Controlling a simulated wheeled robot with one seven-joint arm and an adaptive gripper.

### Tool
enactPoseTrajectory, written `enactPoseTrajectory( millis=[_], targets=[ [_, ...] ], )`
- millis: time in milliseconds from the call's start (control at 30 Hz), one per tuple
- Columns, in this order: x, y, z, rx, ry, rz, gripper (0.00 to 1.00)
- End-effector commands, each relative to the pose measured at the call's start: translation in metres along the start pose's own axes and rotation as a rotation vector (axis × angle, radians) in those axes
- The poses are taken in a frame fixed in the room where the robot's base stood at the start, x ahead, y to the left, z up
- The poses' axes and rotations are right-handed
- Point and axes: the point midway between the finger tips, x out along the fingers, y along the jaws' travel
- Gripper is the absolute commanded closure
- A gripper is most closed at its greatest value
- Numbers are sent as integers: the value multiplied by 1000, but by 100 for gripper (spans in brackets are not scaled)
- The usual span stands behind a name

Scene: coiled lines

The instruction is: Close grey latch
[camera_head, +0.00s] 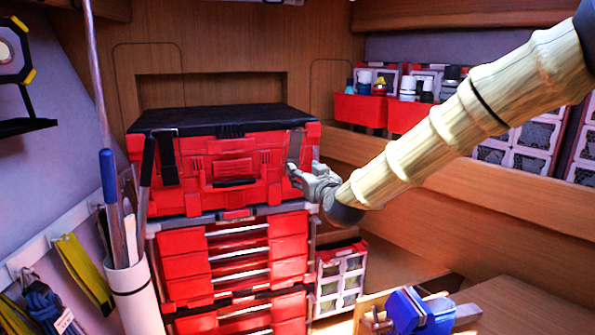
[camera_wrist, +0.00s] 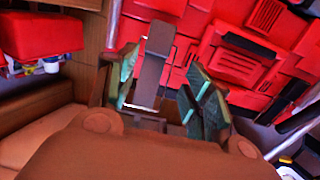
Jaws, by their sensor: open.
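The grey latch (camera_head: 295,146) is on the right part of the front of a red toolbox (camera_head: 233,172) with a black lid. My gripper (camera_head: 301,174) is at the latch's lower end, at the toolbox's front right. In the wrist view the latch (camera_wrist: 152,65) is a long grey plate. It shows between the spread green-padded fingers of my gripper (camera_wrist: 160,78), nearer the left finger. I cannot tell whether a finger touches it, or whether it lies flat against the toolbox. A dark latch (camera_head: 167,160) is on the toolbox's left side.
The toolbox stands on a red drawer stack (camera_head: 238,262). A white holder (camera_head: 138,298) with long-handled tools stands at the left. Red bins (camera_head: 360,108) with bottles line the right wall. A blue vise (camera_head: 420,312) is at the bottom right, near a wooden surface (camera_head: 530,305).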

Motion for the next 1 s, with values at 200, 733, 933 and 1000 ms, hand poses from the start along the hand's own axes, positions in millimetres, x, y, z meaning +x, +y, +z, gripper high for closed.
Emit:
enactPoseTrajectory(
  millis=[200, 733, 933, 1000],
  targets=[
    [-5, 0, 10, -212, 55, 11, 96],
    [-35, -6, 28, -1128, 272, 188, 100],
    [-48, -9, 31, -1398, 319, 284, 100],
    [-51, -9, 30, -1459, 328, 310, 100]
  ],
)
